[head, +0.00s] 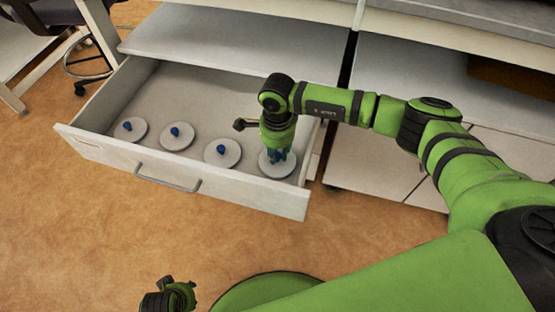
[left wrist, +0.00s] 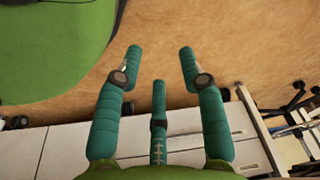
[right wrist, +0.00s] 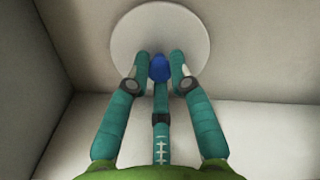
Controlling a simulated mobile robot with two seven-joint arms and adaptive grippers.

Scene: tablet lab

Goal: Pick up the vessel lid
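Several round grey vessel lids with blue knobs lie in a row in the open drawer: one at the far left (head: 130,130), one beside it (head: 177,137) and a third (head: 222,153). The rightmost vessel lid (head: 268,169) is under my right gripper (head: 277,156). In the right wrist view, the fingers of my right gripper (right wrist: 159,62) close in on both sides of the blue knob (right wrist: 159,68) of this lid (right wrist: 125,42) and appear to touch it. I see no clear gap under the lid. My left gripper (left wrist: 160,52) is open and empty, above the floor.
The drawer (head: 232,190) is pulled out, with a handle (head: 168,180) on its front. Its right wall is close to my right gripper. A grey countertop (head: 240,40) is behind it. A chair (head: 85,60) stands at the back left. The brown floor (head: 80,230) in front is clear.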

